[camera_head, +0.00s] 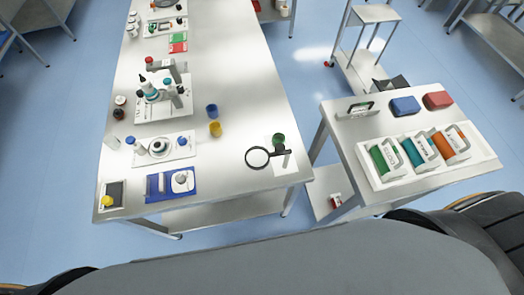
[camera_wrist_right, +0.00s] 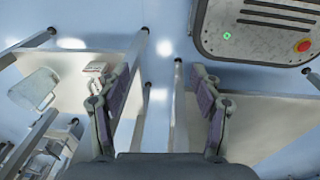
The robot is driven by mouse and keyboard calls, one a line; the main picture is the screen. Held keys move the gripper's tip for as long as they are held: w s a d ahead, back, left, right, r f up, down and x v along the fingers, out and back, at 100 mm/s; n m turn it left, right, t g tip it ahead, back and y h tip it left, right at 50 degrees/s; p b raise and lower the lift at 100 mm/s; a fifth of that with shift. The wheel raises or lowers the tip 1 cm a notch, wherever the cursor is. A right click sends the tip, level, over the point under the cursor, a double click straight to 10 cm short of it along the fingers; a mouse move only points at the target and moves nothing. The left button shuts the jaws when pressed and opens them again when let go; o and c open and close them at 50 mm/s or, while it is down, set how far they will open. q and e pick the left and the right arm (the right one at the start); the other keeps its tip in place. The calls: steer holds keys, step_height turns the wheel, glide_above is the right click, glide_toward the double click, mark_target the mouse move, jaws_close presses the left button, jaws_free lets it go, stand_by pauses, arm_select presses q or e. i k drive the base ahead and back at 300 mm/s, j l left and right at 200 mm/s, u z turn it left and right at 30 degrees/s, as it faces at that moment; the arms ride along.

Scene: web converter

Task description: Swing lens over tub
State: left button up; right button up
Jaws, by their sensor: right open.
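The lens is a round, black-rimmed magnifier (camera_head: 257,157) on a short dark arm, in the head view near the long table's front right corner. Its arm runs right to a mount on a white plate (camera_head: 281,168). A small green tub (camera_head: 278,140) stands just behind the arm, and the lens ring lies left of it, not above it. A blue tub (camera_head: 212,111) and a yellow tub (camera_head: 215,129) stand farther left. My right gripper (camera_wrist_right: 160,92) shows in the right wrist view, its two fingers wide apart with nothing between them. My left gripper is not in view.
The long steel table (camera_head: 235,75) also holds a white-based device (camera_head: 163,100), a white board (camera_head: 164,148) and a blue tray (camera_head: 160,187) on its left. A side table (camera_head: 335,106) at right bears a white tray with several coloured rolls. Bare tabletop surrounds the lens.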

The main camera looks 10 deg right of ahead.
mark_target(280, 150)
steer(key=k+j+u, duration=0.25)
steer(key=k, duration=0.2)
steer(key=k+j+u, duration=0.25)
steer(key=k+j, duration=0.05)
steer(key=k, duration=0.1)
